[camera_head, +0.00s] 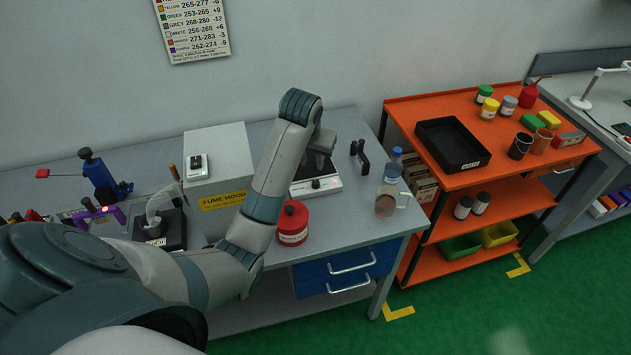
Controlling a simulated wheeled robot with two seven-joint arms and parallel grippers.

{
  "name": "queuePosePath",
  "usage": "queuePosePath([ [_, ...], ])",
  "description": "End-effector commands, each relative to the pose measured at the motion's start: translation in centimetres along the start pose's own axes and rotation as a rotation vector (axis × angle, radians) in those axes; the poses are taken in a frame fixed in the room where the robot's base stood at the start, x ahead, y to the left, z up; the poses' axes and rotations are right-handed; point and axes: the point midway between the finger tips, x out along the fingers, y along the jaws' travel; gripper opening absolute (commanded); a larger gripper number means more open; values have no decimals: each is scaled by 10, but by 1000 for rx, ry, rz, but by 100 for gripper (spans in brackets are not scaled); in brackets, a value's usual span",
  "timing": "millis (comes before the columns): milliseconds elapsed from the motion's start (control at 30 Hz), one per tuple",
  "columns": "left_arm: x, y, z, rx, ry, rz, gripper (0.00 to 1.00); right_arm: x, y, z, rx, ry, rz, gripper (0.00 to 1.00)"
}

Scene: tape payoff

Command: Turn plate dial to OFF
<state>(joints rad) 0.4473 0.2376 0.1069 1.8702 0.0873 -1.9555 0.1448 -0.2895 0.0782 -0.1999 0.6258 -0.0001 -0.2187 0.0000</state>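The plate is a low white hot plate (330,186) on the grey bench, behind and to the right of the red can. Small dark and reddish marks show on its front. I cannot make out which one is the dial or how it is set. My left arm comes in from the left, bends over at its top, and its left gripper (318,164) points down over the hot plate. The fingers are small and partly hidden by my forearm, so I cannot tell whether they are open or touching the plate. My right gripper is not in view.
A red can (292,222) stands in front of the plate. A dark stand (359,157), a blue-capped bottle (392,166) and a clear jug (388,200) stand to its right. A white fume hood box (220,160) is at left. An orange cart (415,110) stands beside the bench.

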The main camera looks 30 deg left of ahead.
Motion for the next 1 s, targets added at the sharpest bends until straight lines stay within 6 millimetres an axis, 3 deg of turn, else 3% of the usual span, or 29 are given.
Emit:
queuePosePath([
  [433,76,-1,1,-1,-6,-2,27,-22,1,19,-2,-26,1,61],
  [700,120,0,1,0,-5,-1,27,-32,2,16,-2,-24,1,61],
  [1000,146,0,0,0,-2,0,27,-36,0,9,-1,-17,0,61],
])
